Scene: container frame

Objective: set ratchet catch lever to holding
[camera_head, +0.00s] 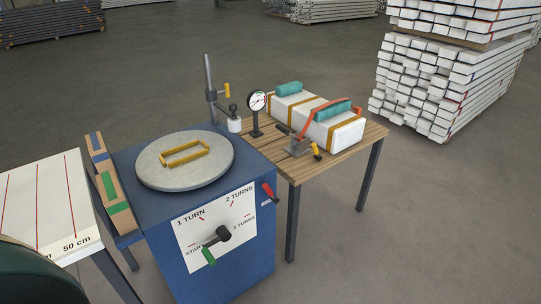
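A red-handled lever (269,191) sits on the upper right edge of the blue cabinet (262,245). A small pale label is beside it, too small to read. The lever's red grip leans up and to the left. I cannot tell for certain which of the two is the ratchet catch lever, or which setting either is in. Neither of my grippers is in view.
A crank with a green grip (208,256) is on the cabinet's white dial plate (217,225), grip down-left near START. A round grey turntable (185,175) tops the cabinet. The wooden table (345,157) carries a white block (347,135) and gauge (257,101).

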